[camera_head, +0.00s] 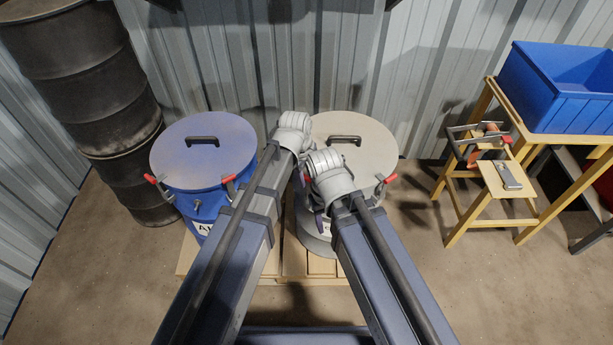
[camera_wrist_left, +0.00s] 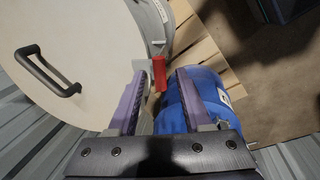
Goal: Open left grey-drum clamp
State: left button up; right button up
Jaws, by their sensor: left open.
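The grey drum (camera_head: 372,130) has a pale round lid with a black handle (camera_head: 344,139) and stands right of the blue drum.
The blue drum (camera_head: 198,155) with red clamps stands close on the left, on the same wooden pallet (camera_head: 293,262). A red clamp (camera_head: 389,178) shows at the grey drum's right. Dark barrels (camera_head: 75,60) stand far left; a blue bin (camera_head: 575,115) tops a wooden stand at right.

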pick_arm(q)
grip_shut()
dwell(1.4)
